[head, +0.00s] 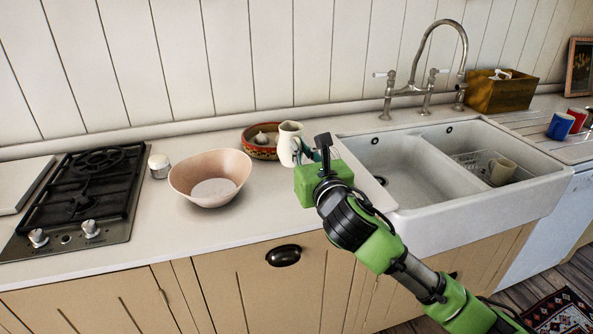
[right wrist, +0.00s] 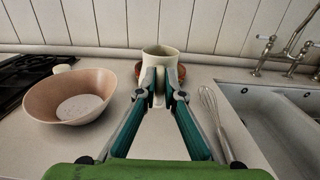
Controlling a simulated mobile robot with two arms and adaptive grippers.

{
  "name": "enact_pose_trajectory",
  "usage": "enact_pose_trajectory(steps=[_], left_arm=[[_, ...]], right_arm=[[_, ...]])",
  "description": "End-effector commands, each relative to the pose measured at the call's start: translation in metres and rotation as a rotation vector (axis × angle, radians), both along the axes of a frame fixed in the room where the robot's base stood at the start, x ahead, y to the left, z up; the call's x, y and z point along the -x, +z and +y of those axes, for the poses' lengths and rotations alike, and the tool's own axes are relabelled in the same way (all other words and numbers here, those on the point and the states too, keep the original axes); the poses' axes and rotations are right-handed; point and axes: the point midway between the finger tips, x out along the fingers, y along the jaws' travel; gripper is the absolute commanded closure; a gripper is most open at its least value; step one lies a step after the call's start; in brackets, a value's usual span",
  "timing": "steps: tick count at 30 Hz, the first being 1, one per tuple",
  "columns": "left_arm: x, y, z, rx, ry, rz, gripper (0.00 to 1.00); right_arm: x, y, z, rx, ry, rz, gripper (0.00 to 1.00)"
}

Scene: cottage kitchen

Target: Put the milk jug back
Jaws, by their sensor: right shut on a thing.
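The milk jug (head: 289,146) is cream-white and upright, over the back of the counter just left of the sink. In the right wrist view the jug (right wrist: 163,51) is straight ahead, its lower part hidden by my fingers. My right gripper (head: 312,152) reaches it from the front right. In the right wrist view its fingertips (right wrist: 159,88) are closed together on the jug's near side, at the handle. I cannot tell whether the jug's base touches the counter. My left gripper is not in view.
A red patterned bowl (head: 257,151) with garlic-like things sits right behind the jug. A wide pinkish bowl (head: 232,192), a small white-lidded jar (head: 159,166) and the stove (head: 98,180) lie to the left. A whisk (right wrist: 217,120) lies right of my fingers, before the sink (head: 415,205).

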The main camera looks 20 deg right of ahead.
Motion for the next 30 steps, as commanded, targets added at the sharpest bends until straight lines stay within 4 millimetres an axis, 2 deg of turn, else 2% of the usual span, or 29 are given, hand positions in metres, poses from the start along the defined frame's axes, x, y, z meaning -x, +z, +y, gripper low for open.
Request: enact_pose_trajectory(steps=[4,7,12,18,24,30], left_arm=[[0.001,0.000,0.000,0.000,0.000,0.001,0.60],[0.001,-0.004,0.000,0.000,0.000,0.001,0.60],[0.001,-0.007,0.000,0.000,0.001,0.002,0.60],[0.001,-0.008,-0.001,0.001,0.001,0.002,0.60],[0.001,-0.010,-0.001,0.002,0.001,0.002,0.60],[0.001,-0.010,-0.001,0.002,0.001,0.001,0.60]], right_arm=[[-0.032,-0.013,-0.007,-0.003,-0.002,-0.002,1.00],[-0.047,-0.037,-0.009,-0.003,0.000,0.001,1.00],[-0.066,-0.057,-0.012,-0.002,0.001,-0.004,1.00],[-0.074,-0.068,-0.014,-0.002,0.001,-0.004,1.00],[-0.077,-0.096,-0.014,-0.004,0.002,-0.001,1.00],[-0.077,-0.100,-0.015,-0.001,0.002,-0.006,1.00]])
